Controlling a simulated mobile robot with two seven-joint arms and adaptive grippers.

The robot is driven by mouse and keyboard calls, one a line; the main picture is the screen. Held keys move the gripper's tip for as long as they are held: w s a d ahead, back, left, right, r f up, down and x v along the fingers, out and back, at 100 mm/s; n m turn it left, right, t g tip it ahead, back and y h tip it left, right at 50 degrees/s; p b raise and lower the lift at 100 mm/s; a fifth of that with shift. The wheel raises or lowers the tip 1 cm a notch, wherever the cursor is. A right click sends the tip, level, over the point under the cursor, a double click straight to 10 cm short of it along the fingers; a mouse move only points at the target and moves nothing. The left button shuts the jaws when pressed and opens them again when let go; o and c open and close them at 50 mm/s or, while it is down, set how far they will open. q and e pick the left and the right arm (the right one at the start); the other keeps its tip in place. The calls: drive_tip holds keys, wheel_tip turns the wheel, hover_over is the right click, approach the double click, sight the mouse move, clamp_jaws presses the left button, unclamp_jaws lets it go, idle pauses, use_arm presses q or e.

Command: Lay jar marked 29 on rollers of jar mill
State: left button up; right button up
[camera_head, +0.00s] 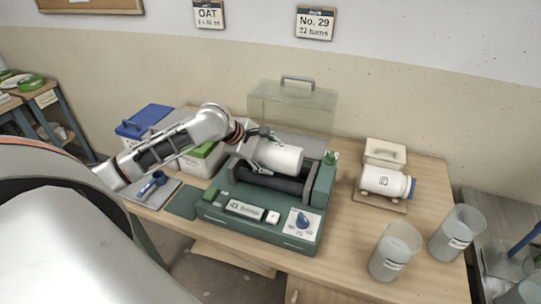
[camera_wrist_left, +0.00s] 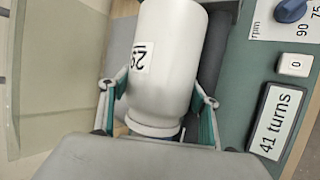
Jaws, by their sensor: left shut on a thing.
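The white jar (camera_head: 282,158) lies on its side over the dark rollers (camera_head: 268,180) of the green jar mill (camera_head: 224,213). In the left wrist view the jar (camera_wrist_left: 175,55) carries a label reading 29, and its neck points towards my palm. My left gripper (camera_head: 262,148) is shut on the jar near its neck, with one finger on each side, as the left wrist view (camera_wrist_left: 156,108) shows. I cannot tell whether the jar touches the rollers. The mill's clear lid (camera_head: 290,108) stands raised behind. My right gripper is not in view.
Another white jar (camera_head: 386,181) with a blue cap lies on a stand at right. Two grey buckets (camera_head: 395,252) (camera_head: 456,234) stand at front right. A blue-lidded box (camera_head: 146,119) is at left. The mill's display (camera_wrist_left: 278,121) reads 41 turns. A wall card (camera_head: 315,23) reads No. 29, 22 turns.

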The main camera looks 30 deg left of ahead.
use_arm(q)
drive_tip(key=shift+s+d+f, duration=0.3)
drive_tip(key=shift+s+f, duration=0.1)
drive_tip(key=shift+f, duration=0.25)
drive_tip(key=o, duration=1.5)
drive_tip(key=shift+o, duration=0.3)
drive_tip(key=shift+s+a+r, duration=0.1)
drive_tip(key=shift+s+r, duration=0.05)
drive_tip(key=shift+a, duration=0.1)
drive_tip(key=shift+f, duration=0.2)
drive_tip(key=shift+s+a+r, duration=0.1)
drive_tip(key=shift+a+r, duration=0.1)
drive_tip(key=shift+r, duration=0.2)
drive_tip(key=v, duration=0.9)
drive_tip(key=shift+s+r, duration=0.1)
drive_tip(key=shift+r, duration=0.15)
drive_tip(key=shift+s+r, duration=0.5)
drive_tip(key=shift+r, duration=0.25)
